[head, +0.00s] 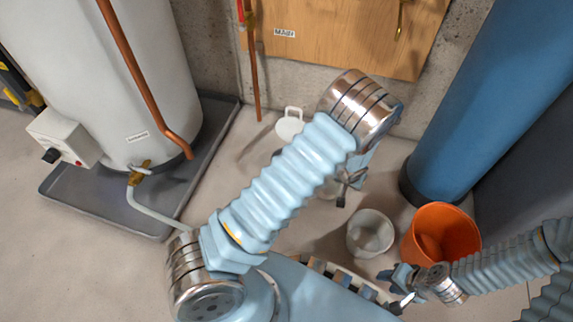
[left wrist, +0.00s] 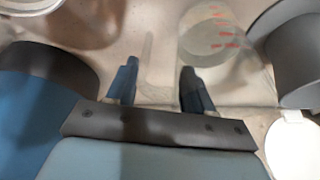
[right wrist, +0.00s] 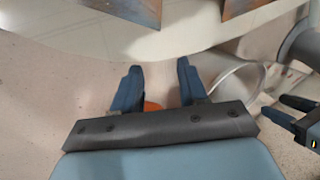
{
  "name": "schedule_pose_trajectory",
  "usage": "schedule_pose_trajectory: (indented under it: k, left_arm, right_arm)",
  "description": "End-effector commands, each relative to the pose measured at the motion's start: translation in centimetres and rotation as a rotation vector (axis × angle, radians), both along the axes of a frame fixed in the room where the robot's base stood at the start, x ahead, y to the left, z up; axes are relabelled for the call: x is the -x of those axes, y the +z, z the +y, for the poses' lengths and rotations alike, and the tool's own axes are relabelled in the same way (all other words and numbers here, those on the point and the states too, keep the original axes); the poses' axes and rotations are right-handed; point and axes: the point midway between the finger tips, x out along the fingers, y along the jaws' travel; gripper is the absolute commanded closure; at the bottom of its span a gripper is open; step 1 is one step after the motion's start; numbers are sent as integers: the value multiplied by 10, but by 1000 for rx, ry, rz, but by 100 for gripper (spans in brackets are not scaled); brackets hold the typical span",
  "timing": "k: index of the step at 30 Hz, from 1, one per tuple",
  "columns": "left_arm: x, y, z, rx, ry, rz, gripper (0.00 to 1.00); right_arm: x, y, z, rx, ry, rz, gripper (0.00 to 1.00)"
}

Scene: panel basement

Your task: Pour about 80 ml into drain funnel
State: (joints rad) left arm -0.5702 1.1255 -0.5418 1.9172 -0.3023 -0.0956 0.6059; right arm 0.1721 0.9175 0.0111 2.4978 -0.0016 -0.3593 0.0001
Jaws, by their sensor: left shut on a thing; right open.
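My left gripper (head: 345,190) is shut on the handle of a clear measuring jug with red marks; in the left wrist view the handle sits between the fingertips (left wrist: 158,80) and the jug (left wrist: 215,40) is beside them. The jug's contents cannot be made out. In the head view the left wrist hides most of it. I cannot identify the drain funnel with certainty. A grey rimmed cylinder (left wrist: 288,60) shows right of the jug in the left wrist view, but I cannot tell what it is. My right gripper (head: 397,287) is open and empty near the orange bucket (head: 438,238).
A white bucket (head: 370,234) stands left of the orange one. A white handled thing (head: 289,128) lies on the floor by the back wall. The water heater (head: 110,75) stands in a grey tray (head: 120,218) at left. A blue tank (head: 485,100) stands at right.

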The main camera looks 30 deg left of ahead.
Motion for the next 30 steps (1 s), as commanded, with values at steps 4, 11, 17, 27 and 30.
schedule_pose_trajectory:
  k: [4,11,17,27,30]
  left_arm:
    - [0,-1,0,0,0,-1,100]
    - [0,1,2,12,-2,1,100]
    - [0,6,8,69,0,-2,100]
    - [2,23,28,256,1,-27,100]
    - [3,27,33,306,-1,-33,100]
  right_arm:
    - [0,0,0,0,0,-1,57]
    - [0,0,0,0,0,0,57]
    - [0,0,0,0,0,0,57]
    - [0,-1,0,0,0,0,57]
    - [0,1,0,0,0,0,57]
